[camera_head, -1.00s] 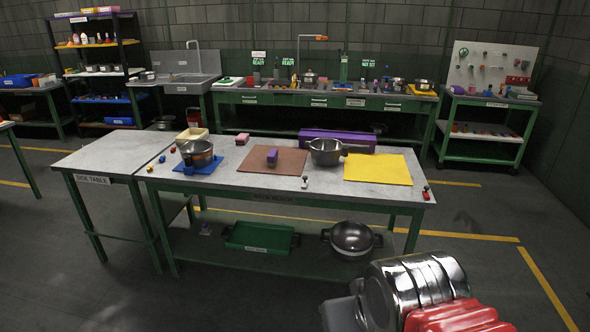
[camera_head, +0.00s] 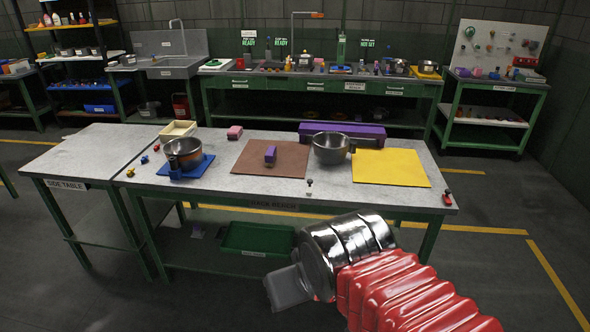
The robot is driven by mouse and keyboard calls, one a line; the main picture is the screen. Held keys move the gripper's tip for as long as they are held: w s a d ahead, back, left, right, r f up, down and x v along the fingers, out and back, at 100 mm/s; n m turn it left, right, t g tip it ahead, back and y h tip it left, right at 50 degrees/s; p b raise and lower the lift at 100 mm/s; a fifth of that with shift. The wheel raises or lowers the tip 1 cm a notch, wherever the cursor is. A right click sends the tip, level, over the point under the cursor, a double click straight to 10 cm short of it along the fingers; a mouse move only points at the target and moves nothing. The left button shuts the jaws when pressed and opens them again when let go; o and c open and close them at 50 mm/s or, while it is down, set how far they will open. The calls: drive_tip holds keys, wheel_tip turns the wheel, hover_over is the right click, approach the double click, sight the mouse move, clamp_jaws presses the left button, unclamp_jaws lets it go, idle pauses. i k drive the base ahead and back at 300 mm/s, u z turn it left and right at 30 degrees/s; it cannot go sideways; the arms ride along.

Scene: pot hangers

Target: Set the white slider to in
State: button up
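A small pale and dark fitting (camera_head: 309,184), possibly the white slider, sits at the front edge of the work table (camera_head: 230,202), near its middle. It is too small to tell how it is set. My arm reaches in from the bottom right, with a red ribbed sleeve and a shiny metal wrist. My gripper (camera_head: 286,290) shows as a grey block at the arm's end, in front of the table and low in the picture, well apart from the fitting. Its fingers cannot be made out.
On top are a pot (camera_head: 183,148) on a blue mat, a brown mat (camera_head: 255,172), a steel bowl (camera_head: 330,149) and a yellow mat (camera_head: 400,172). A green tray (camera_head: 257,238) lies on the lower shelf.

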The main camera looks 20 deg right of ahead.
sight(309, 187)
drive_tip(key=z, duration=0.05)
drive_tip(key=i, duration=0.85)
drive_tip(key=z, duration=0.55)
drive_tip(key=i, duration=1.05)
drive_tip(key=z, duration=0.45)
